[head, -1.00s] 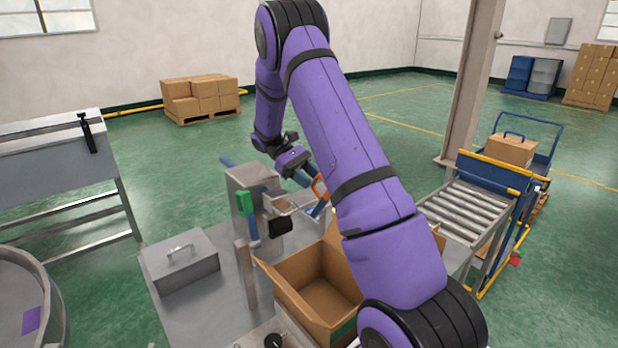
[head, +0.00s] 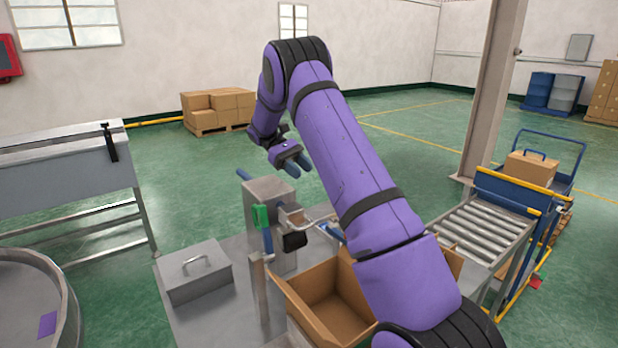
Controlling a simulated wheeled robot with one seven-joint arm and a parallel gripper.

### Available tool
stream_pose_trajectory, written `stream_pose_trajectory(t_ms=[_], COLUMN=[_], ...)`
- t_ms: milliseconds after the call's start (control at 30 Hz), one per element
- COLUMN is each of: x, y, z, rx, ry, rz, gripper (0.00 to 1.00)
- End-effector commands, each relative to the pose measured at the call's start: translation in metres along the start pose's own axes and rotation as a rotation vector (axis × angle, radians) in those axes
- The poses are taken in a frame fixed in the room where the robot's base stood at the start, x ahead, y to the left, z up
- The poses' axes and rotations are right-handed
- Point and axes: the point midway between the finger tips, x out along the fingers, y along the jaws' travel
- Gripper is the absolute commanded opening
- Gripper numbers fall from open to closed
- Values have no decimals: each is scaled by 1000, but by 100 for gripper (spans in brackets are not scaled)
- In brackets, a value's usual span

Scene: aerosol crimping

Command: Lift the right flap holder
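My gripper (head: 296,171) is raised in the middle of the head view, past the work table. Its two blue fingers are apart with nothing visible between them. Below it stands a grey metal post unit (head: 268,190) with a green piece (head: 260,216) and a black part (head: 295,240) on its front. A small blue-and-pale bar (head: 331,232) lies to its right, beside my arm; I cannot tell whether it is the right flap holder. An open cardboard box (head: 340,318) sits in front, its right side partly hidden by my arm.
A grey lidded metal box (head: 195,272) is on the table's left. A roller conveyor (head: 482,235) lies at right, beside a blue cart (head: 545,152). A pillar (head: 492,95) stands behind it. Air around my gripper is free.

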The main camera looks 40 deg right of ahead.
Motion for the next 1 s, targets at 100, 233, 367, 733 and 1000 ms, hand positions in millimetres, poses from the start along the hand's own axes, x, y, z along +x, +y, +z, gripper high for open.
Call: stream_pose_trajectory(t_ms=[100, 233, 367, 733, 1000], x=[-5, -5, -5, -6, -10], y=[0, 0, 0, -2, -22], z=[0, 0, 0, 5, 58], rx=[0, -1, -1, 0, 8], ry=[1, 0, 0, 14, 176], rz=[0, 0, 0, 1, 5], gripper=[39, 39, 39, 39, 39])
